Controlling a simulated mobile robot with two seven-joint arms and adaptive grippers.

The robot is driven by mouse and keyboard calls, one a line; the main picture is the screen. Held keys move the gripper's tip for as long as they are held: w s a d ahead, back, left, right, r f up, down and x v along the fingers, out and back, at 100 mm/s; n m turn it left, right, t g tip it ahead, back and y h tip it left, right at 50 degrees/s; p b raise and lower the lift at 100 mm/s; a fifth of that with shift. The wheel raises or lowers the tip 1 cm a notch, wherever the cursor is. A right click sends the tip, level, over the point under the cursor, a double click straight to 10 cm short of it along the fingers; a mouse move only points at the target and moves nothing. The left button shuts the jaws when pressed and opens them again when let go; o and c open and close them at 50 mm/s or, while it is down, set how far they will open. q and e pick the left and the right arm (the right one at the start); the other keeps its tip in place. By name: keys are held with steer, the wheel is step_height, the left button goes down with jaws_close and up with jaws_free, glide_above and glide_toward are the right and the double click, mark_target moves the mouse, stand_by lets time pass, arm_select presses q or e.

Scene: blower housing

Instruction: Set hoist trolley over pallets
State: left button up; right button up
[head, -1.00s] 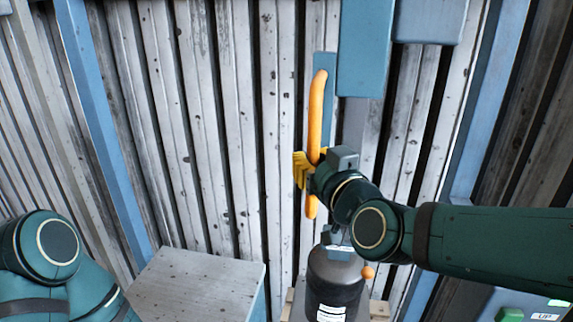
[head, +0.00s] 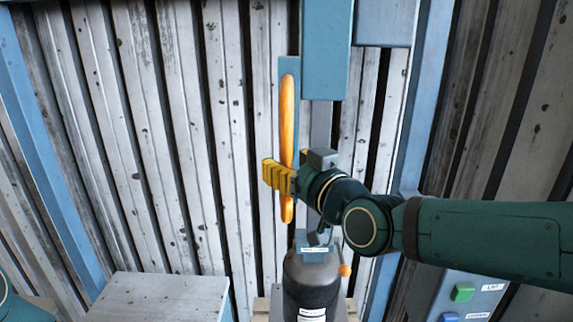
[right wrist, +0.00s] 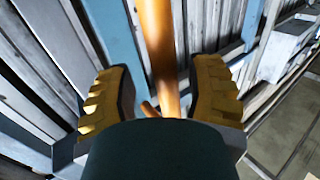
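The long orange handle (head: 287,120) stands upright in front of a narrow blue plate (head: 290,66), beside the blue hoist column (head: 325,50). My right gripper (head: 277,177) is at the handle's lower half, its yellow fingers spread around it. In the right wrist view the orange bar (right wrist: 160,60) runs between the two fingers, with visible gaps on both sides. A dark labelled cylinder (head: 312,285) with a blue top is below my right gripper, over a wooden pallet (head: 262,306) that is mostly cut off. My left gripper is out of view.
A grey-topped box (head: 160,298) stands at the lower left. A panel with a green button (head: 463,292) and a blue button is at the lower right. A corrugated wall (head: 180,120) with blue posts closes off the back.

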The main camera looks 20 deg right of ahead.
mark_target(292, 109)
steer(key=shift+a, duration=0.1)
step_height(292, 109, up, 10)
stand_by(0.6)
stand_by(0.4)
